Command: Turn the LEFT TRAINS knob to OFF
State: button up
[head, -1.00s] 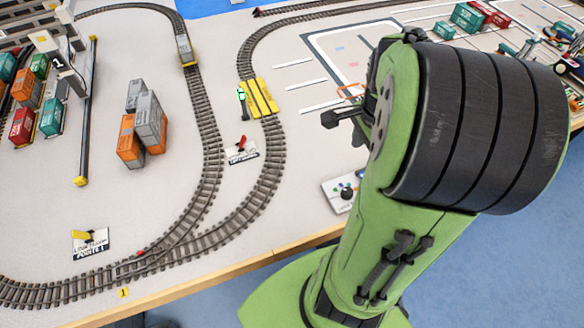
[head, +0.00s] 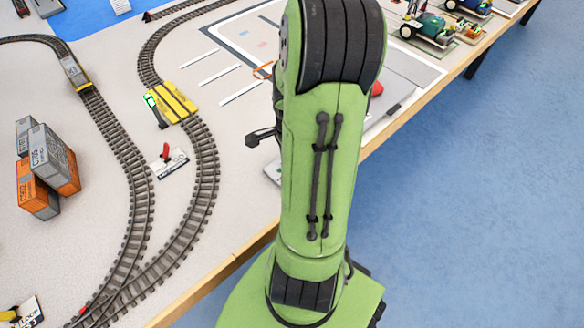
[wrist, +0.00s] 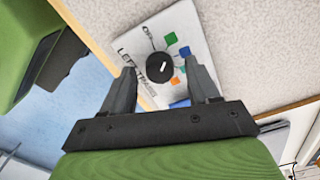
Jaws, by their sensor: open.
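The LEFT TRAINS panel (wrist: 208,62) is a white plate in the wrist view, with a round black knob (wrist: 160,67) in its middle. The knob's white mark points up and to the right, while the OFF label is at the upper left. Green, blue and orange squares lie around the knob. My gripper (wrist: 157,64) is open, with its two fingers on either side of the knob in the picture; I cannot tell how high above it they are. In the head view, my arm hides the gripper and most of the panel.
Curved train tracks (head: 205,178) run left of my arm, with a red-levered switch (head: 167,153) beside them. Stacked containers (head: 50,165) stand farther left. The wooden table edge (head: 222,275) runs below. Blue floor (head: 470,200) is open at the right.

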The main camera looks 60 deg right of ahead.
jog(key=shift+f, duration=0.35)
jog(key=shift+c, duration=0.2)
jog(key=c, duration=1)
jog(key=shift+r, duration=0.1)
jog(key=shift+n, duration=0.3)
jog(key=n, duration=0.3)
jog(key=shift+p, duration=0.3)
jog(key=shift+n, duration=2)
